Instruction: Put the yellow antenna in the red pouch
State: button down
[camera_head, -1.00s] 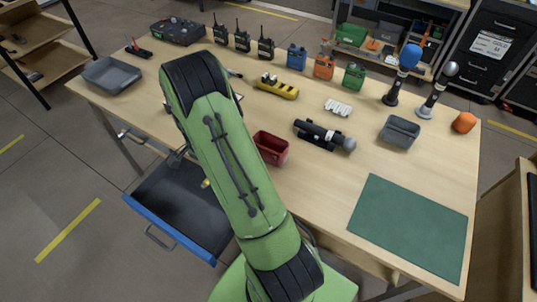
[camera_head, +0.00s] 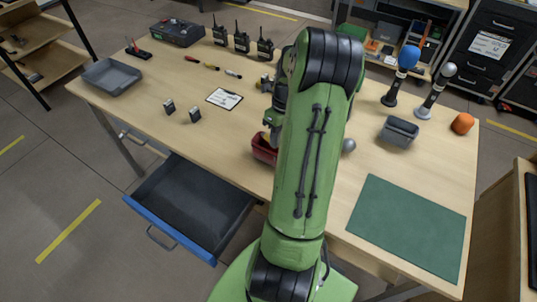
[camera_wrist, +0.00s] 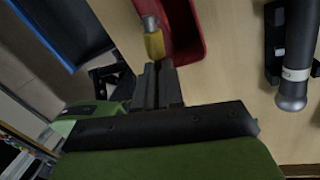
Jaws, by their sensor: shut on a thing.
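The yellow antenna (camera_wrist: 154,44) is a short yellow piece with a grey end, held at my fingertips in the wrist view. My gripper (camera_wrist: 157,68) is shut on it. The red pouch (camera_wrist: 188,30) is an open red container on the table; in the wrist view the antenna overlaps its left part. I cannot tell how far the antenna is below the rim. In the head view the red pouch (camera_head: 263,151) shows beside my arm, which hides its right part. My gripper is mostly hidden there, just above the pouch.
An open, empty-looking drawer (camera_head: 190,205) juts from the table front. A microphone (camera_wrist: 293,60) lies right of the pouch. My arm hides the table's middle.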

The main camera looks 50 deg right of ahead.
notch_tip(320, 180, down, 3)
jog(key=shift+b, duration=0.8)
jog(key=shift+r, duration=0.1)
jog(key=c, duration=1.2)
grip_release()
jog(key=shift+r, duration=0.15)
jog(key=d+r+p, duration=0.1)
jog(key=r, duration=0.4)
jog(key=d+r+p, duration=0.1)
jog(key=r+p, duration=0.1)
jog(key=r, duration=0.3)
jog(key=d+r+p, duration=0.1)
jog(key=r, duration=0.4)
jog(key=shift+s+r+p, duration=0.15)
jog(key=shift+s+p, duration=0.1)
jog(key=shift+p, duration=0.15)
